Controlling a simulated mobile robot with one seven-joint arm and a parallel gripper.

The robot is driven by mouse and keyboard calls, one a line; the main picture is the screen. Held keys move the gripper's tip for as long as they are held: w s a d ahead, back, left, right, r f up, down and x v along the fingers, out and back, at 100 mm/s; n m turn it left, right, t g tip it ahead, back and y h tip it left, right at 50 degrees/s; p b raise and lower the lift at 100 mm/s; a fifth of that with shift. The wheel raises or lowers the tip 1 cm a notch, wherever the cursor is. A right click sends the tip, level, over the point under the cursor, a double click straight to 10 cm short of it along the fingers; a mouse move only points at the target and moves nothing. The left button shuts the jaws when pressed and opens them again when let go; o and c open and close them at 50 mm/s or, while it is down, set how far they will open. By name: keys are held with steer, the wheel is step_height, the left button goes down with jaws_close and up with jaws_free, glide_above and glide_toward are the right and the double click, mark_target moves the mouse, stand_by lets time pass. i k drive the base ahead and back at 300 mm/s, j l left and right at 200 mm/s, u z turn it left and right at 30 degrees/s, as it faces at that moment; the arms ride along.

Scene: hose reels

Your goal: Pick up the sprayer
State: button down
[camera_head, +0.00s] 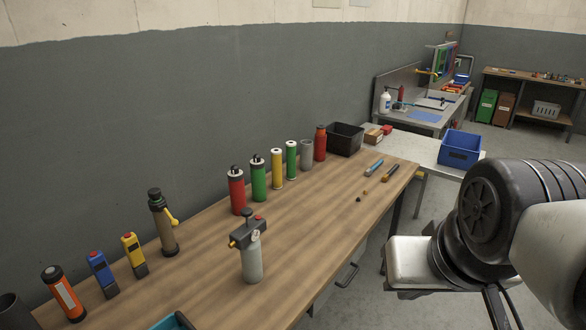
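A sprayer-like grey bottle (251,255) stands upright near the front edge of the wooden workbench (205,285). It has a dark head with a yellow nozzle on the left, a red button and a small round gauge. A brown bottle (163,225) with a black cap and a yellow lever stands farther left on the same bench. My arm reaches in from the right, clear of the bench and well apart from the grey bottle. Only thin black parts at the lower right may belong to my gripper; its fingertips do not show, and nothing held is visible.
Red (236,192), green, yellow and grey cylinders line the bench's back. An orange flashlight (64,296) and blue and yellow handheld devices stand at left. A black bin (345,139) is at the far end. The bench's middle is clear around the grey bottle.

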mark_target(247, 240)
steer(key=i+l+u, duration=0.85)
steer(key=i+l, duration=0.1)
steer(key=l, duration=0.05)
